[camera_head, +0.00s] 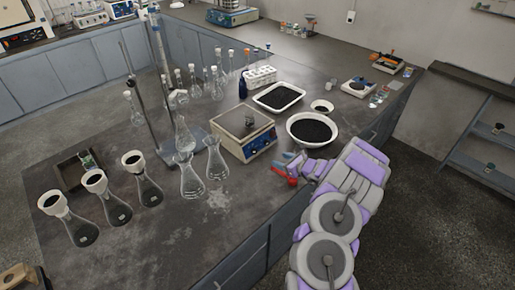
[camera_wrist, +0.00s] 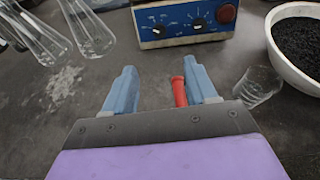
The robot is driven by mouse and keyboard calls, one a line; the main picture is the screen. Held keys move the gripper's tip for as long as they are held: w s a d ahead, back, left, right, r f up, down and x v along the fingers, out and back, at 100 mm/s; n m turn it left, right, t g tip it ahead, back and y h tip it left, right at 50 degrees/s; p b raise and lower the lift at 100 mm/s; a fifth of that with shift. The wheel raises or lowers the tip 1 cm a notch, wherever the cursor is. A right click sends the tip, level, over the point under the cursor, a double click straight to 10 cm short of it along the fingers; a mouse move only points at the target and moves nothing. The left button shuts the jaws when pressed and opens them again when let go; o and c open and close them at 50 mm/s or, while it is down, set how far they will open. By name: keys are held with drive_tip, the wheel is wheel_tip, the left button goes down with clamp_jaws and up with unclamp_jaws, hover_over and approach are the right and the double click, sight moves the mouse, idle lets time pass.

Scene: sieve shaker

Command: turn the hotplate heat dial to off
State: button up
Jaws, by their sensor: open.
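The hotplate (camera_head: 243,130) stands on the dark bench, with a flat grey top and a blue front panel. In the wrist view the panel (camera_wrist: 180,27) shows a left dark dial (camera_wrist: 157,31), a right dark dial (camera_wrist: 198,23) and a red round button (camera_wrist: 228,13). The labels are too small to read, so I cannot tell which dial is for heat. My gripper (camera_wrist: 163,82) is open, its two blue fingers pointing toward the panel but apart from it. In the head view my gripper (camera_head: 287,160) is in front and right of the hotplate.
A red rod-like thing (camera_wrist: 179,91) shows beside my right finger; I cannot tell whether they touch. A white bowl of dark grains (camera_head: 312,129) is right of the hotplate; glass flasks (camera_head: 190,178) stand left.

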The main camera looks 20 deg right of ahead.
sight(255, 151)
drive_tip(key=b+x, duration=0.2)
drive_tip(key=x, duration=1.5)
drive_tip(key=shift+w+f, duration=0.1)
drive_tip(key=shift+f, duration=0.15)
drive_tip(key=c, duration=1.1)
drive_tip(key=shift+o, duration=0.2)
drive_tip(key=shift+b, duration=0.3)
drive_tip(key=shift+n+b, duration=0.45)
drive_tip(key=shift+n, duration=0.15)
drive_tip(key=shift+r+n, duration=0.1)
drive_tip(key=shift+n, duration=0.2)
